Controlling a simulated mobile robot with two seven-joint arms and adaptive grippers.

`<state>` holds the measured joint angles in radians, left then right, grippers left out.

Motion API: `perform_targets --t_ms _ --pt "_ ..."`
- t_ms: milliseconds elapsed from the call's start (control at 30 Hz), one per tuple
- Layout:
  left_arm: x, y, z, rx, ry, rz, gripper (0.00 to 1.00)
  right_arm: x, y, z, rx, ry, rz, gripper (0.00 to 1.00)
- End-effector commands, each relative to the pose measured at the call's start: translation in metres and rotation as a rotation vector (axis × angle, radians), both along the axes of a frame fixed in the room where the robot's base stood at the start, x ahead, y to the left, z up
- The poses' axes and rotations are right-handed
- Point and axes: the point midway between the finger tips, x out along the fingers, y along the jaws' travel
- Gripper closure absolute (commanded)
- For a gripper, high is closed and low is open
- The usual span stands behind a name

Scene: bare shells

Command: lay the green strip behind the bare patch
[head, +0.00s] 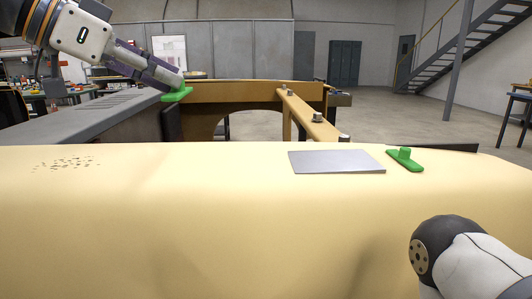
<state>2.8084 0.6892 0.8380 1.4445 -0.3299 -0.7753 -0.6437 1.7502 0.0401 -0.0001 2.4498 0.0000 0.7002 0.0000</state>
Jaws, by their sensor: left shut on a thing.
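The gripper's fingers hide part of the strip's top. A flat grey bare patch (337,162) shows on the cream shell (230,225), right of the middle. A second green piece (406,160) with a raised knob lies on the shell just right of the patch, apart from it. My right gripper is out of view; only part of my right arm shows at the lower right.
Dark specks (66,163) mark the shell's left side. The shell's top between specks and patch is clear.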

Motion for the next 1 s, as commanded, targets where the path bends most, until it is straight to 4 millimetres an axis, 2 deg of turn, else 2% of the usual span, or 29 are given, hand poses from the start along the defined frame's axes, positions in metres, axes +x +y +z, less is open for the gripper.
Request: perform_targets --t_ms 33,233,400,533,600,733,1000 --pt "0.002 -0.015 -0.009 0.006 0.004 -0.007 1.0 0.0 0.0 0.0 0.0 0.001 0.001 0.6" --pt "0.013 -0.08 -0.039 0.007 0.005 -0.005 1.0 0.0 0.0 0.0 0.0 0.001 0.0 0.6" --pt "0.018 -0.107 -0.075 0.004 0.004 -0.004 1.0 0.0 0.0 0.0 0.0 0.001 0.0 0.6" --pt "0.02 -0.118 -0.088 0.003 0.001 -0.003 1.0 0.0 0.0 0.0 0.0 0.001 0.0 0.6" --pt "0.021 -0.126 -0.1 0.004 0.004 -0.004 1.0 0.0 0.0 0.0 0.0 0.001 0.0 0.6" --pt "0.021 -0.124 -0.122 0.002 0.002 -0.001 1.0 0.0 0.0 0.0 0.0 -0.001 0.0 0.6" --pt "0.022 -0.124 -0.125 0.001 -0.002 0.0 1.0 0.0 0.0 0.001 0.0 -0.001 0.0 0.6"
